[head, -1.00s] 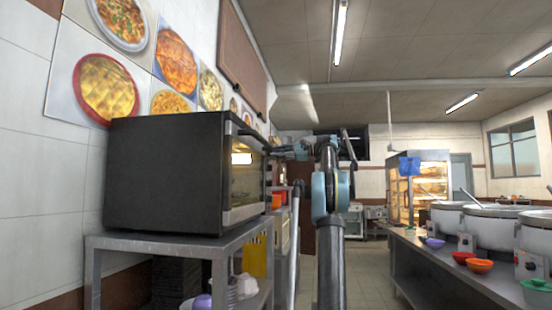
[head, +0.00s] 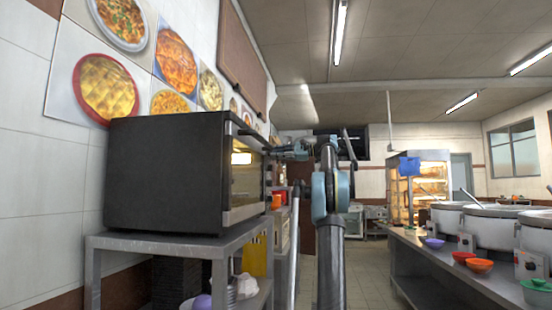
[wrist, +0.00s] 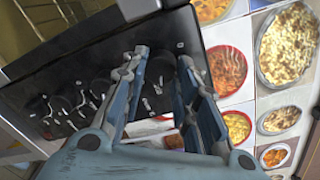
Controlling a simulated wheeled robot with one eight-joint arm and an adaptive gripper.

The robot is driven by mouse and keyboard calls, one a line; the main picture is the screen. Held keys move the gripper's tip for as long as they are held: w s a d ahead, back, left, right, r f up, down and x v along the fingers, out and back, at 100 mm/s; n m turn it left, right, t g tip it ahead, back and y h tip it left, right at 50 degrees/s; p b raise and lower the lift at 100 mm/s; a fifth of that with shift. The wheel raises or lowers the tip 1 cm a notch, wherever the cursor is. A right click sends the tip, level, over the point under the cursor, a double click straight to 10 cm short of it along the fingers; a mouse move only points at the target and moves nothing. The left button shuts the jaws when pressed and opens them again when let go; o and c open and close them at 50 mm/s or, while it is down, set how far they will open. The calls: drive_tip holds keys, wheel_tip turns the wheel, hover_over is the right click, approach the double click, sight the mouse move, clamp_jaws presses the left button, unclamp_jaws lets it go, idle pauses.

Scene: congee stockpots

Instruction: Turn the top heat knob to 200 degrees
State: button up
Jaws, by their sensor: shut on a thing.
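The black oven (head: 165,175) stands at the left, and its front faces right. In the wrist view its dark control panel (wrist: 100,55) is tilted and carries a row of black knobs with white marks. The knob at the upper end of the row, the top heat knob (wrist: 161,72), lies between the two blue fingers of my gripper (wrist: 163,62). My gripper is shut on this knob. The fingers partly cover the knob, and its pointer and the 200 mark cannot be read. In the head view my gripper (head: 262,146) is at the oven's upper front edge, small and partly hidden.
The oven sits on a metal table (head: 160,243) with bowls beneath. Food posters (head: 105,88) cover the wall behind it. A counter (head: 440,270) with stockpots and bowls runs along the right. The aisle floor between (head: 370,280) is clear.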

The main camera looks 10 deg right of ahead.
drive_tip(key=o, duration=1.1)
drive_tip(key=shift+c, duration=0.2)
drive_tip(key=shift+d, duration=0.1)
drive_tip(key=v, duration=1.1)
drive_tip(key=shift+d, duration=0.45)
drive_tip(key=shift+f, duration=0.1)
